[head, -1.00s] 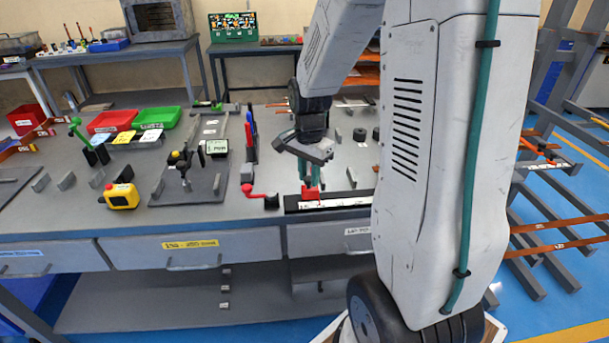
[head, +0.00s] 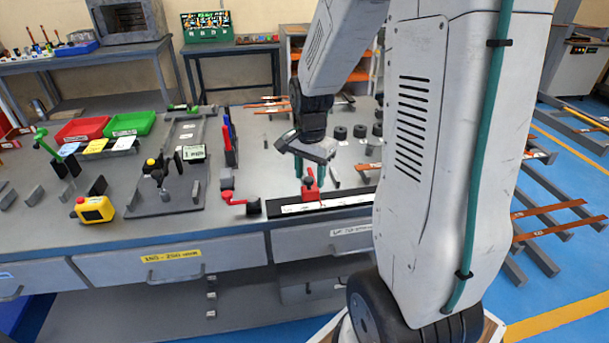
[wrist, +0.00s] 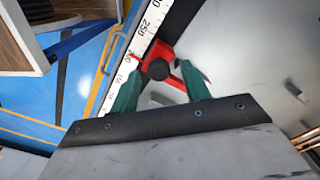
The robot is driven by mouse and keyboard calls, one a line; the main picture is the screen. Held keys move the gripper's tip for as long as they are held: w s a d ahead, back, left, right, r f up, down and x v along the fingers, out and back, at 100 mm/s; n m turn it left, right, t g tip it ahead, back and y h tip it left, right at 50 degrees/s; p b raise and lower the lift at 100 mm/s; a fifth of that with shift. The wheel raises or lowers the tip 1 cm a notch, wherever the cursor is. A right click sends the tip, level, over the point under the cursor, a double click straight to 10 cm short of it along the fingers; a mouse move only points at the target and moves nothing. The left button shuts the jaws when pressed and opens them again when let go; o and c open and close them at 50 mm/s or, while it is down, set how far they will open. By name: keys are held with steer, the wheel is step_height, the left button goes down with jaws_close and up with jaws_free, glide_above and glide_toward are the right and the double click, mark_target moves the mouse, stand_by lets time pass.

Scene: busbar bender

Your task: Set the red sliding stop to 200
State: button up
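The red sliding stop (head: 311,190) sits on a white scale rail (head: 340,202) along the table's front edge. In the wrist view the red stop (wrist: 186,86) has a black round knob (wrist: 158,69) on top. The white scale (wrist: 143,30) passes beside it, with 250 readable farther up. A thin red pointer lies across the scale near smaller marks; its exact reading is unclear. My gripper (head: 308,172) points down over the stop. In the wrist view its green fingers (wrist: 160,78) stand apart on either side of the knob, with gaps visible. Finger contact with the stop body is unclear.
A red-handled lever (head: 233,199) stands left of the rail. Farther left are a fixture plate (head: 168,200), a yellow box (head: 94,209), and red (head: 82,130) and green (head: 130,123) trays. Dark round pieces (head: 359,131) and upright grey blocks stand behind the rail.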

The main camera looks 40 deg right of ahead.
mark_target(310, 178)
step_height(310, 178, up, 8)
steer(key=shift+f, duration=0.1)
stand_by(0.4)
steer(key=shift+s+a+f, duration=0.1)
steer(key=shift+a, duration=0.15)
step_height(310, 178, down, 8)
steer(key=shift+r, duration=0.1)
stand_by(0.4)
steer(key=shift+c, duration=0.4)
